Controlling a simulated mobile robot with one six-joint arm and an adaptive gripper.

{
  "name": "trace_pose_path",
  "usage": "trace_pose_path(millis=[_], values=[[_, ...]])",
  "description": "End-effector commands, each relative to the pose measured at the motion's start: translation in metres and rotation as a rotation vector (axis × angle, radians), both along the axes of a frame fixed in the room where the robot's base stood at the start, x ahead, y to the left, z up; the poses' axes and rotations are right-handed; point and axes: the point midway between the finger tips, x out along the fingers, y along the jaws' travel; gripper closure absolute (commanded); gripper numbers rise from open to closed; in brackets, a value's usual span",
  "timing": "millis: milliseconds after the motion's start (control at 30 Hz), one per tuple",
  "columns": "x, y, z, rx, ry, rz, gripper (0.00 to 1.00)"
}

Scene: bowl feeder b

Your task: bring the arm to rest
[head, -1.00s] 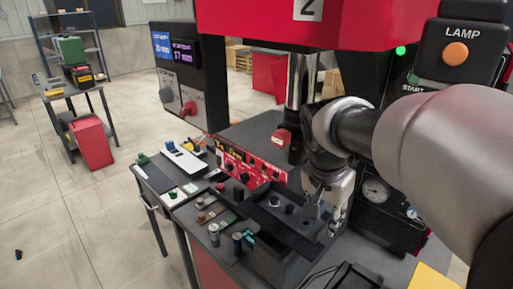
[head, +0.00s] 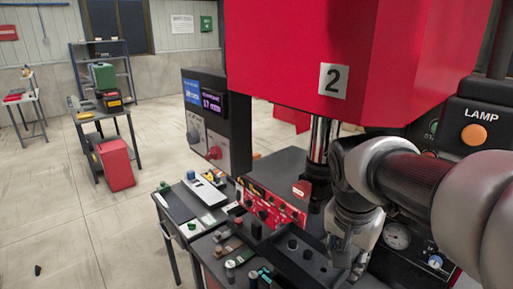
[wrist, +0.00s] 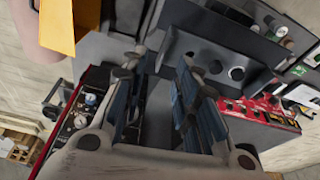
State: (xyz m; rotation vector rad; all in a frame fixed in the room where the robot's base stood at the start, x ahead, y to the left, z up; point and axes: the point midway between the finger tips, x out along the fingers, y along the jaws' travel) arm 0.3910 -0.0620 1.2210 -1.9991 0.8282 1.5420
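My gripper (wrist: 165,80) is open in the wrist view. Its two fingers with blue-grey pads stand apart, and I see nothing held between them. In the head view my arm reaches in from the right, under the red press head (head: 300,60). The gripper hangs at the right end of a dark tray (head: 290,262) with round holes or knobs. The fingertips are small and partly cut off by the lower edge there, so contact with the tray cannot be told. The tray also shows in the wrist view (wrist: 215,50), just beyond the fingers.
A red control panel (head: 268,207) stands behind the tray. A monitor column (head: 217,125) is to its left. A LAMP box (head: 474,130) and a gauge (head: 397,236) are close to my arm on the right. Small parts lie on the bench. Open floor (head: 90,235) lies left.

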Motion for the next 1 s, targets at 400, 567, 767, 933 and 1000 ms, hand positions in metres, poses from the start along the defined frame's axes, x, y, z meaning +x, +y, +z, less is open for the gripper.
trace_pose_path(millis=[400,567,767,933,1000], values=[[-0.128,0.053,-0.013,-0.044,-0.115,0.648,0.72],[-0.147,0.06,-0.023,-0.066,-0.138,0.766,0.72],[-0.15,0.061,-0.026,-0.072,-0.141,0.791,0.72],[-0.149,0.061,-0.025,-0.072,-0.142,0.79,0.72],[-0.149,0.061,-0.025,-0.072,-0.142,0.789,0.72]])
